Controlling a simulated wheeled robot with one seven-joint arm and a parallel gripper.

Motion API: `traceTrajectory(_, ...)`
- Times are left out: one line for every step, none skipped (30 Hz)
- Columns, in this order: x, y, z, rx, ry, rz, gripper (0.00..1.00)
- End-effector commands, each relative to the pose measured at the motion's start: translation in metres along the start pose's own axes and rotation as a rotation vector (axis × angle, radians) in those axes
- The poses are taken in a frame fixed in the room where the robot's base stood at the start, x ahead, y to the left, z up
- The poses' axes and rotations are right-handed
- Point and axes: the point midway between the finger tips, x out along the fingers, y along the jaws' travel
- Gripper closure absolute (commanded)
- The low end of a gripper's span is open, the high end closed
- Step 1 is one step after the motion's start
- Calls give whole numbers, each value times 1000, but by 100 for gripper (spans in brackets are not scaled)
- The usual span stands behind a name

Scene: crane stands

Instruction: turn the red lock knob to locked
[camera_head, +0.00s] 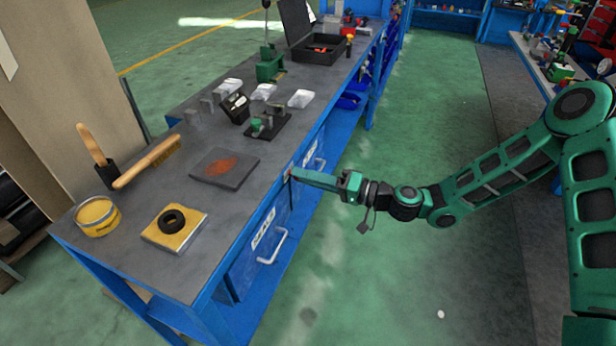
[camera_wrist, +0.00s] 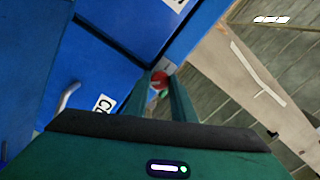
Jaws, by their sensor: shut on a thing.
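The red lock knob (camera_wrist: 160,81) shows in the wrist view between the tips of my two fingers, in front of the blue cabinet front. In the head view only a small bit of red shows at the fingertips, at the bench's front edge. My gripper (camera_head: 291,175) reaches left to the blue bench front and is shut on the knob; it also shows in the wrist view (camera_wrist: 161,88). The fingers hide part of the knob, and I cannot read its locked or unlocked marking.
The blue bench (camera_head: 225,230) carries a dark plate with a rust patch (camera_head: 224,167), a yellow tin (camera_head: 97,216) and a brush (camera_head: 148,162). A drawer handle (camera_head: 272,248) sticks out below my gripper. The green floor (camera_head: 420,120) beside the bench is clear.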

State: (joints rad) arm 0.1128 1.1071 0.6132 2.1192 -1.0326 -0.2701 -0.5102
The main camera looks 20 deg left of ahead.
Motion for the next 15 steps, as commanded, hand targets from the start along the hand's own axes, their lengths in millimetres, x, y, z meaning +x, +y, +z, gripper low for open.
traceTrajectory(0,2,0,-44,0,5,100)
traceTrajectory(0,2,0,-72,0,5,100)
traceTrajectory(0,2,0,-111,0,5,100)
traceTrajectory(0,2,0,-139,0,5,100)
traceTrajectory(0,3,0,-167,-1,6,100)
traceTrajectory(0,3,0,-206,-1,6,100)
traceTrajectory(0,3,0,-234,-1,6,100)
traceTrajectory(0,3,0,-261,-1,6,100)
traceTrajectory(0,3,0,-299,-1,6,100)
traceTrajectory(0,3,0,-326,-2,7,100)
traceTrajectory(0,3,0,-353,-2,7,100)
traceTrajectory(0,3,0,-388,-2,7,100)
traceTrajectory(0,4,0,-413,-2,7,100)
traceTrajectory(0,4,0,-438,-2,7,100)
traceTrajectory(0,4,0,-470,-3,7,100)
